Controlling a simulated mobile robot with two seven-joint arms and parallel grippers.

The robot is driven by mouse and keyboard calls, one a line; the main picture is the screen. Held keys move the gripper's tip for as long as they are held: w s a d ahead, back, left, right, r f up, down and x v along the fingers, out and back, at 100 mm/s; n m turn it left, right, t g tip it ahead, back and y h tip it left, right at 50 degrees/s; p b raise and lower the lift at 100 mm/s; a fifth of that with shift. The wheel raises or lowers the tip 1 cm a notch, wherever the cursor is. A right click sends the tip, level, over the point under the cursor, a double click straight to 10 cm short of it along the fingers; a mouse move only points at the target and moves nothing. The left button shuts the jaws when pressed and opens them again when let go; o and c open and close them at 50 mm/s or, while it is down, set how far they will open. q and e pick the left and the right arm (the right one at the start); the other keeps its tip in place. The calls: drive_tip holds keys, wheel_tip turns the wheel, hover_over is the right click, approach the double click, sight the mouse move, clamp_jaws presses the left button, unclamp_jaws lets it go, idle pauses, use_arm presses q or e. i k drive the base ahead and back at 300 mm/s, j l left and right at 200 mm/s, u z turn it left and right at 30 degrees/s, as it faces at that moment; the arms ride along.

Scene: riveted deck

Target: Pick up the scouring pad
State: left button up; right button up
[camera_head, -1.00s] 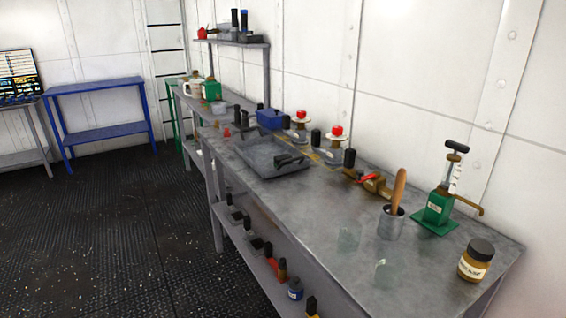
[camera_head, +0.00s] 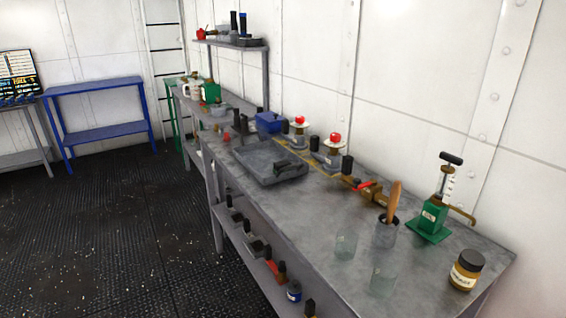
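I cannot make out a scouring pad for certain in the head view. A grey tray (camera_head: 262,180) on the long metal workbench (camera_head: 318,218) holds a dark item (camera_head: 290,168), too small to identify. Neither of my grippers is in view.
Two clear glasses (camera_head: 346,246) stand near the bench's front edge, with a metal cup (camera_head: 385,234), green pump (camera_head: 429,222) and brown jar (camera_head: 466,270) nearby. Valves and a blue box (camera_head: 270,122) line the back. A blue table (camera_head: 97,88) stands at left. The dark floor (camera_head: 110,225) is clear.

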sight(277, 165)
drive_tip(key=z, duration=0.9)
drive_tip(key=i+j+z, duration=0.1)
drive_tip(key=j+z, duration=0.3)
drive_tip(key=i+j+z, duration=0.1)
drive_tip(key=j+z, duration=0.6)
drive_tip(key=j, duration=0.4)
drive_tip(key=j+z, duration=0.35)
drive_tip(key=j, duration=0.35)
drive_tip(key=k+j, duration=0.1)
drive_tip(key=j, duration=0.95)
drive_tip(key=k+j+z, duration=0.1)
drive_tip(key=j, duration=0.45)
drive_tip(key=k, duration=0.05)
